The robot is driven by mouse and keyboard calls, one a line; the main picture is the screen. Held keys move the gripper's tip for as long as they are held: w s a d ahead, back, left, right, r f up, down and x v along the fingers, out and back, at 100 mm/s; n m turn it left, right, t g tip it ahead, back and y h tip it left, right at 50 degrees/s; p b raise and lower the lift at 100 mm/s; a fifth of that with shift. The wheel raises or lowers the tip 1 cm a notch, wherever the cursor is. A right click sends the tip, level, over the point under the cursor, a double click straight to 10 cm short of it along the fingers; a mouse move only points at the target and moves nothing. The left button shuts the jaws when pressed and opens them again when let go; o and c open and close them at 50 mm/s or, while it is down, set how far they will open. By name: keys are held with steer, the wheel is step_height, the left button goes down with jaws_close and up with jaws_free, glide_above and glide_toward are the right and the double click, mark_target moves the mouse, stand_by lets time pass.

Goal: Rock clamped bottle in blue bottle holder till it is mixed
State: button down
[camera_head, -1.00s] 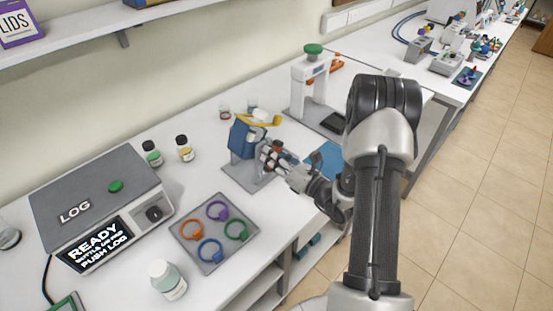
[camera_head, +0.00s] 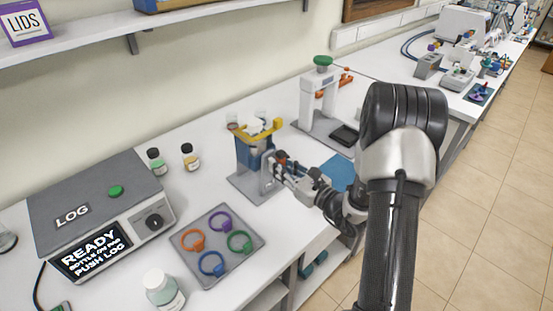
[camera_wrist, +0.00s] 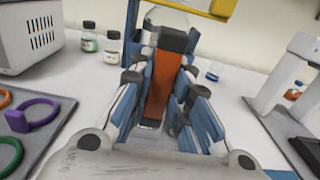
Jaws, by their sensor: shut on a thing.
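The blue bottle holder (camera_head: 249,154) stands about upright on a grey base plate (camera_head: 243,188), with a yellow clamp bar (camera_head: 262,131) across its top. In the wrist view, a clear glass bottle (camera_wrist: 166,17) shows under the yellow bar (camera_wrist: 205,7), between blue holder walls. It is mostly hidden, and I cannot tell how mixed its contents are. My gripper (camera_head: 279,163) is at the right side of the holder. In the wrist view its fingers are shut on an orange handle with a black top (camera_wrist: 162,85), in front of the bottle.
A grey tray with coloured rings (camera_head: 222,277) lies front left. The LOG device (camera_head: 95,215) is farther left, with two small bottles (camera_head: 190,156) behind. A white stand (camera_head: 318,100) is at the back right. A blue mat (camera_head: 340,172) lies right of the holder.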

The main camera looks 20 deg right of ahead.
steer(key=shift+r+m+p, duration=0.2)
steer(key=shift+m+p, duration=0.7)
steer(key=shift+p, duration=0.05)
steer(key=m+p, duration=0.3)
steer(key=m, duration=0.2)
steer(key=shift+p, duration=0.3)
steer(key=shift+f+m+p, duration=0.2)
steer(key=shift+m+p, duration=0.15)
steer(key=shift+m, duration=0.75)
